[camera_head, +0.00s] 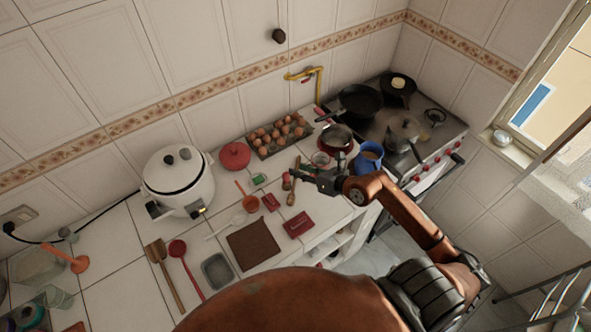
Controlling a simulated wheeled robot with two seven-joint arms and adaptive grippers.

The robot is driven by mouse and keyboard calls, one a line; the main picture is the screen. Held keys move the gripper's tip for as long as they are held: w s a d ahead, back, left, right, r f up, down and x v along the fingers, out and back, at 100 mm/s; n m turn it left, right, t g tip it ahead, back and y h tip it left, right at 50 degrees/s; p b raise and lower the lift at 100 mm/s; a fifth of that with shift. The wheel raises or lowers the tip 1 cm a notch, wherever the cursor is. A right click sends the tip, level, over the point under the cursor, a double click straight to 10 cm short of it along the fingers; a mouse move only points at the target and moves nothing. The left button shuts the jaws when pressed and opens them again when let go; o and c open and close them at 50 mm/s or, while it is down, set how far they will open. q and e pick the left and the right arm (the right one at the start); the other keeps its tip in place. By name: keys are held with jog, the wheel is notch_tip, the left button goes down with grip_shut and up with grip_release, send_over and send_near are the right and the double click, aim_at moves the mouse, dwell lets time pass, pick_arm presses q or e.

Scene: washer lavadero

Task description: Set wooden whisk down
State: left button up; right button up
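A slim brown wooden piece, which looks like the wooden whisk (292,196), is on or just above the white tiled counter, left of my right gripper. My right gripper (306,175) reaches in from the right, low over the counter, with its fingertips at the whisk's upper part. The fingers are small and dark here. I cannot tell whether they are closed on the whisk or apart from it, nor whether the whisk touches the counter. My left gripper is not in view.
A red-lidded pot (235,156), an egg tray (277,136), a blue jug (369,158) and a white rice cooker (178,178) stand around. Red packets (299,224) and a brown mat (253,244) lie nearer. The stove (437,127) is at right. Bare tiles (335,206) show near the front edge.

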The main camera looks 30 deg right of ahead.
jog(key=b+v, duration=0.1)
jog(key=v, duration=0.8)
jog(key=shift+r, duration=0.1)
